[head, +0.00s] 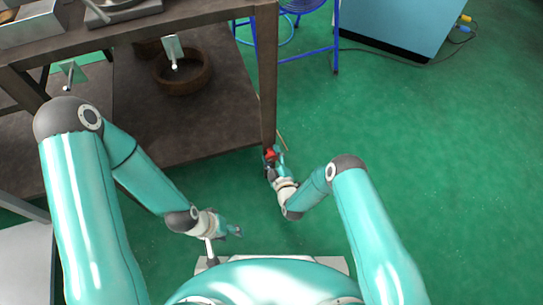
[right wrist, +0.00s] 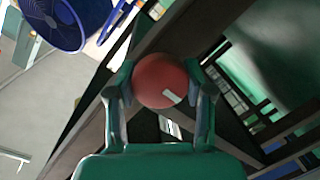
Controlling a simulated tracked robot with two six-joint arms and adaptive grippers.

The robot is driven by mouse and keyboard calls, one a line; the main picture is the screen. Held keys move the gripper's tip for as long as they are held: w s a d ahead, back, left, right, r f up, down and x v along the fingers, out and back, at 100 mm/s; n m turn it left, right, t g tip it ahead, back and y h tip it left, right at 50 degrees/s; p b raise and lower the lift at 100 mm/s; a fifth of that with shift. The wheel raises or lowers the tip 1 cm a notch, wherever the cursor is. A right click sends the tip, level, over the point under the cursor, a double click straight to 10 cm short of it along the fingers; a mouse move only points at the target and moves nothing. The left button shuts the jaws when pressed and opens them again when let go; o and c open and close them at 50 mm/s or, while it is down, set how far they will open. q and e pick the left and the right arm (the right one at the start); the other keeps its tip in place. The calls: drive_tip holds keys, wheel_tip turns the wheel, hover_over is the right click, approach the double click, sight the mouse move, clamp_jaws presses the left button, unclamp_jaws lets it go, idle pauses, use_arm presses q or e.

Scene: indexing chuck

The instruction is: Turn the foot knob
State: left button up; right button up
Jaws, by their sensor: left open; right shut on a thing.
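The foot knob is a red round knob (right wrist: 158,80) with a small pale mark on its lower right. In the right wrist view it sits between the two fingers of my right gripper (right wrist: 160,92), which is shut on it. In the head view the red knob (head: 270,154) shows small by the bench's front right leg, with my right gripper (head: 273,160) at it; the fingers are too small there to make out. My left gripper (head: 236,231) is open and empty, low above the green floor in front of the bench.
A dark bench (head: 200,17) with a lower shelf (head: 215,125) stands ahead and left. A brown round bowl-like part (head: 183,82) sits on that shelf. A blue frame (head: 305,55) and a light blue cabinet (head: 395,25) stand behind. The green floor at right is clear.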

drive_tip(key=shift+s+a, duration=0.15)
drive_tip(key=shift+a, duration=0.15)
drive_tip(key=o, duration=0.9)
drive_tip(key=shift+o, duration=1.3)
drive_tip(key=shift+d, duration=0.1)
drive_tip(key=v, duration=1.2)
drive_tip(key=shift+f, duration=0.1)
